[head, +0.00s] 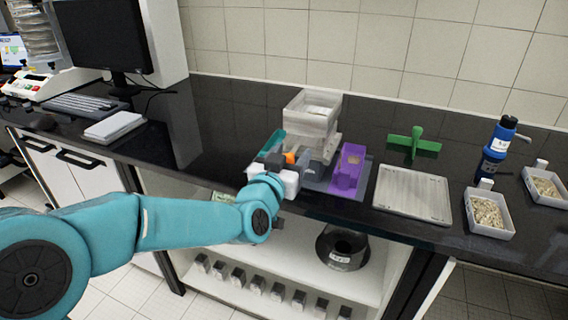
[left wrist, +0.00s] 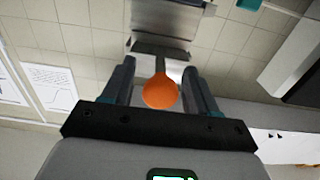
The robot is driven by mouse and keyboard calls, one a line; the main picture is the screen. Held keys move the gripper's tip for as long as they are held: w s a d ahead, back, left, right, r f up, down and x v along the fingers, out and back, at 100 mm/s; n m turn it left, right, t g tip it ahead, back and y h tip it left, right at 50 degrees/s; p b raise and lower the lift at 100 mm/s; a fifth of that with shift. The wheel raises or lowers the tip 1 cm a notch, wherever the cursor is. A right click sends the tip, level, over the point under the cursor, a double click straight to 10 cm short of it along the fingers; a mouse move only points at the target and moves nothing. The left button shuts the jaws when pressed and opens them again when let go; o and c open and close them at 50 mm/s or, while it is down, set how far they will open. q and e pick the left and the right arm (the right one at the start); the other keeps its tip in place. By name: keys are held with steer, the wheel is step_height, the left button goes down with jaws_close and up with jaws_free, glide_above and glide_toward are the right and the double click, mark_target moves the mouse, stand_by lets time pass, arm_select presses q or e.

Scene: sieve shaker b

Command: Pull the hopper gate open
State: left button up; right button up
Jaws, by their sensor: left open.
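The hopper (head: 312,115) is a pale grey box on top of the shaker, near the back of the black bench. An orange knob (head: 290,157), which looks like the gate's handle, sticks out at its front. In the left wrist view the knob (left wrist: 161,93) is a rounded orange grip on a grey stem leading to the metal body. My left gripper (head: 286,160) is at the knob. Its two dark fingers (left wrist: 160,78) stand apart on either side of the knob, with gaps visible between. My right gripper is not in view.
A purple tray (head: 348,172) is right of the shaker and a teal tray (head: 272,142) left.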

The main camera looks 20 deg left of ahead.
arm_select(q)
steer(key=s+b, duration=0.1)
steer(key=s, duration=1.5)
steer(key=shift+s+a+r, duration=0.15)
steer(key=shift+s+a, duration=0.1)
step_height(320, 180, down, 24)
steer(key=g+p, duration=0.7)
steer(key=g, duration=0.2)
steer(key=s+d+f+n+g+h, duration=0.1)
steer(key=s+d+f+g, duration=0.2)
steer(key=s+f, duration=0.4)
steer(key=s+d+f+n+g+h+p, duration=0.1)
steer(key=s+d+f+g, duration=0.3)
steer(key=s+f, duration=0.4)
steer(key=shift+s+d+g+h+p, duration=0.2)
steer(key=shift+s+g+h+p, duration=0.1)
steer(key=shift+s+g+h, duration=0.45)
